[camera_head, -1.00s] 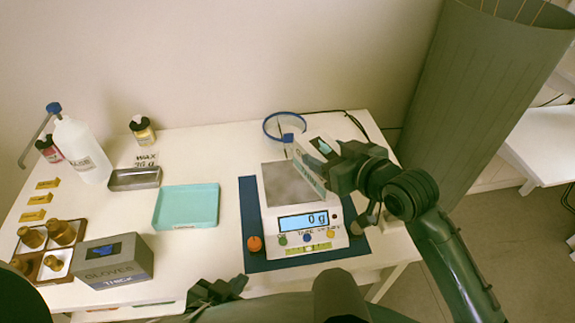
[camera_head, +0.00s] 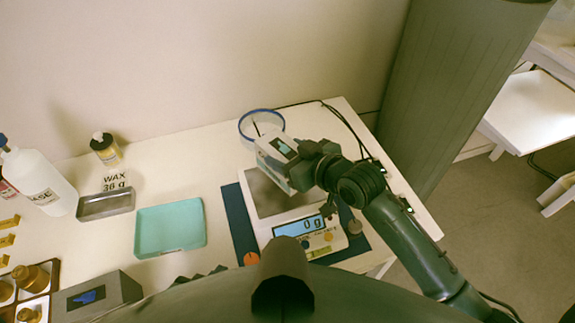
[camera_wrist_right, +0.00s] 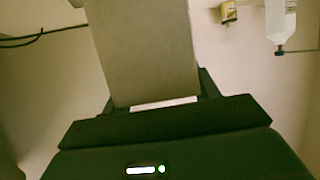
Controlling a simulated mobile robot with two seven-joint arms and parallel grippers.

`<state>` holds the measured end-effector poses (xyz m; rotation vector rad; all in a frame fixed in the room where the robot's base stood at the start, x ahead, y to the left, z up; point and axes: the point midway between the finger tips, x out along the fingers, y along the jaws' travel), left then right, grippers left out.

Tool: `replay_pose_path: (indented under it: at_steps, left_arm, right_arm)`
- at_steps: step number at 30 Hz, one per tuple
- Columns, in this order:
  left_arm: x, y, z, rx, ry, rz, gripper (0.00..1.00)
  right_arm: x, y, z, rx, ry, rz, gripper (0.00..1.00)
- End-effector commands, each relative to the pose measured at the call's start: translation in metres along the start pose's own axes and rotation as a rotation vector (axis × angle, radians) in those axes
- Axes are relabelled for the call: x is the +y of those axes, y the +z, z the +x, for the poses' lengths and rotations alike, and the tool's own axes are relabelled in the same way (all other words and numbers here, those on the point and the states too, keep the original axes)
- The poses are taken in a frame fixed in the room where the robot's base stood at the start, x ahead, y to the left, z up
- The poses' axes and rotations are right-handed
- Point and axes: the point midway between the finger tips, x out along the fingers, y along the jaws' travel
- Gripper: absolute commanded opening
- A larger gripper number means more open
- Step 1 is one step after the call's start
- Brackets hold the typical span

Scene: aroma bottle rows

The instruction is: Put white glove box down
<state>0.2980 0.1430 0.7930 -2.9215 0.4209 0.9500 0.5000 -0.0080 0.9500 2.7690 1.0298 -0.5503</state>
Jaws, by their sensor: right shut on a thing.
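The white glove box (camera_head: 277,158), with a dark and green picture on its top face, is in my right gripper (camera_head: 300,170). The gripper is shut on it. It appears above the back of the scale (camera_head: 268,195), whose display reads 0 g. In the right wrist view the box (camera_wrist_right: 146,50) shows a plain, shaded face between the fingers. My left gripper (camera_head: 202,273) shows only as a dark tip at the lower edge, mostly hidden by my body, so its jaws cannot be judged.
A blue-rimmed round dish (camera_head: 261,124) stands behind the box. Bottles stand at the far left. White tabletop (camera_head: 180,165) is bare behind the turquoise tray.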

Motion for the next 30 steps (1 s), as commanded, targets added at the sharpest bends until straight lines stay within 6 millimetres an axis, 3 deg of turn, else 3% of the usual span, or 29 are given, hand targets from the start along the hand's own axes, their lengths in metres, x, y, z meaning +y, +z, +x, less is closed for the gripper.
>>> replay_pose_path:
  at_steps: [8,20,21,30]
  left_arm:
    - [0.000,0.000,0.001,0.003,-0.001,-0.002,0.00]
    - [-0.005,-0.003,0.003,0.011,-0.007,0.009,0.00]
    - [-0.006,-0.003,0.003,0.011,-0.007,0.011,0.00]
    - [-0.006,-0.003,0.003,0.011,-0.006,0.016,0.00]
  right_arm:
    - [0.000,0.031,0.013,0.002,0.001,0.001,0.25]
    - [0.000,0.036,0.015,0.005,0.001,0.000,0.25]
    - [0.000,0.038,0.016,0.000,0.001,0.000,0.61]
    - [0.000,0.038,0.015,0.000,0.001,0.000,0.82]
